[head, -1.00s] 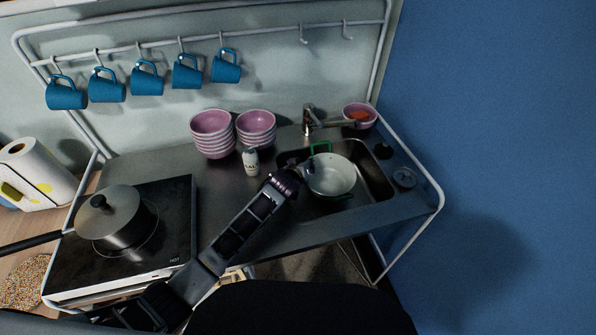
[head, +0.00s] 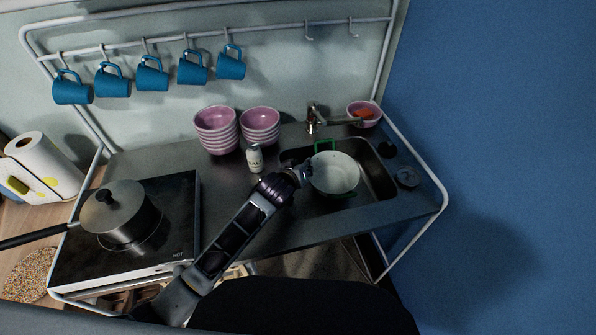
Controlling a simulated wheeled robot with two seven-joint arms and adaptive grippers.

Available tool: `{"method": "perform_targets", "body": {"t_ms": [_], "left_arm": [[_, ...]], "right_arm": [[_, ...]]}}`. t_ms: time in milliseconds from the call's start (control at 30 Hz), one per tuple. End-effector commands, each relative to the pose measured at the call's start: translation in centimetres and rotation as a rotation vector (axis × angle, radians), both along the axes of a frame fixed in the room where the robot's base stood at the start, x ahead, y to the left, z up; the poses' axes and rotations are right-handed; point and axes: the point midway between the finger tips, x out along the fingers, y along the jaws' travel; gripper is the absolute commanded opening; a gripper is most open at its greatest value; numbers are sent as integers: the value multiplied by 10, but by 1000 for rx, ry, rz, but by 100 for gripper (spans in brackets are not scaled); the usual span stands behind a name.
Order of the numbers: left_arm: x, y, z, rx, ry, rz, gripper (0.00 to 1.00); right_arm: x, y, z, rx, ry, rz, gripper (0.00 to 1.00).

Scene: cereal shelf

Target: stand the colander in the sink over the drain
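The drain is not visible; the colander covers much of the basin floor. My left gripper (head: 303,171) is just left of the colander, close to its rim. Its fingers are small and dark here, so I cannot tell whether they are apart or touch the rim. My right gripper is not in view.
A tap (head: 313,119) stands behind the sink, with a pink bowl (head: 365,112) beside it. A salt shaker (head: 254,158) and stacked pink bowls (head: 216,130) stand left of the sink. A lidded pot (head: 118,211) is on the hob. Blue mugs (head: 152,76) hang above.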

Motion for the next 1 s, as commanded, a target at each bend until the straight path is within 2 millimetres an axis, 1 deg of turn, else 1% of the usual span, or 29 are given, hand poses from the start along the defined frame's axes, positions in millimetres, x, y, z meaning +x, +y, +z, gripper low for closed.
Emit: {"method": "perform_targets", "body": {"t_ms": [200,433,633,1000], "left_arm": [[-17,5,10,-1,1,0,30],[-30,10,19,-1,0,1,30],[-34,11,22,1,0,1,30],[-34,11,22,1,0,1,30]], "right_arm": [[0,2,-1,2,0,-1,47],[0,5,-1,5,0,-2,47],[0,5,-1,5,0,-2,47],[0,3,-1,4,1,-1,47]]}}
